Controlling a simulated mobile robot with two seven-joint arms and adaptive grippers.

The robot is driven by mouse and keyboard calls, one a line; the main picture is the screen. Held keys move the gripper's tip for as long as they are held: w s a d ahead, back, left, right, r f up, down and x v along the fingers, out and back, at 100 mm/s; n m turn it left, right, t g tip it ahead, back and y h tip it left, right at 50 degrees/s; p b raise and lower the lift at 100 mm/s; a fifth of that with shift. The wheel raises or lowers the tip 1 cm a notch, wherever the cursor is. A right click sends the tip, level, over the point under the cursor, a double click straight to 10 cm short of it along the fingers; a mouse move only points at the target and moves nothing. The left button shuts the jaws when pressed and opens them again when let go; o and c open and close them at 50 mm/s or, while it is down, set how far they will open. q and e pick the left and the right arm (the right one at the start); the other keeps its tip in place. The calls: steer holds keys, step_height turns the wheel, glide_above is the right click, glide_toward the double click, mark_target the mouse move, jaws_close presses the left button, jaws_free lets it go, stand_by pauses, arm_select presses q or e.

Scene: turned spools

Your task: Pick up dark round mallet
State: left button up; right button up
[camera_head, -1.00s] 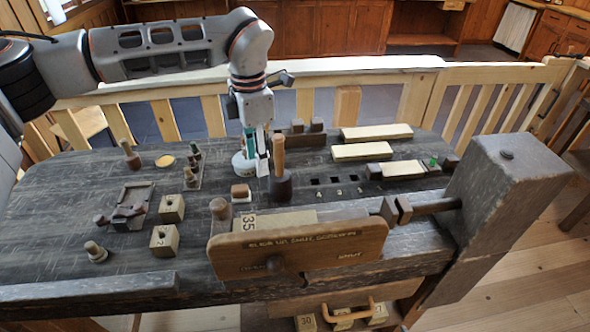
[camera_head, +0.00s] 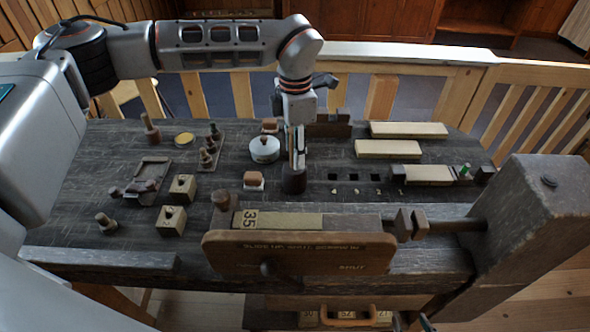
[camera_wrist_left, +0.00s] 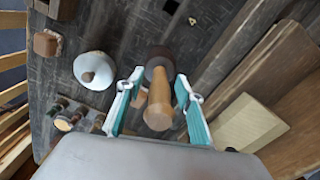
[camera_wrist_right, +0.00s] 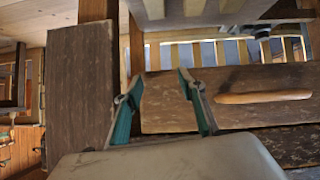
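The dark round mallet stands upright, its dark head (camera_head: 293,183) on the bench and its pale wooden handle (camera_wrist_left: 159,105) pointing up. My left gripper (camera_head: 297,158) comes down over it and hides most of the handle in the head view. In the left wrist view my left gripper (camera_wrist_left: 160,88) has its fingers apart, one on each side of the handle, with gaps showing. My right gripper (camera_wrist_right: 160,84) is open and empty, facing a dark wooden board with a light bar-shaped handle (camera_wrist_right: 264,97).
A white round lidded pot (camera_head: 264,149) stands just left of the mallet. A small block (camera_head: 254,180) is near it. A wooden vise (camera_head: 300,253) is in front, its large post (camera_head: 545,215) at right. Square holes lie right of the mallet.

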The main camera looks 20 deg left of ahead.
arm_select(q)
steer(key=shift+f, duration=1.15)
jaws_close()
steer(key=shift+r, duration=0.15)
step_height(320, 180, up, 20)
steer(key=c, duration=0.8)
jaws_free()
jaws_close()
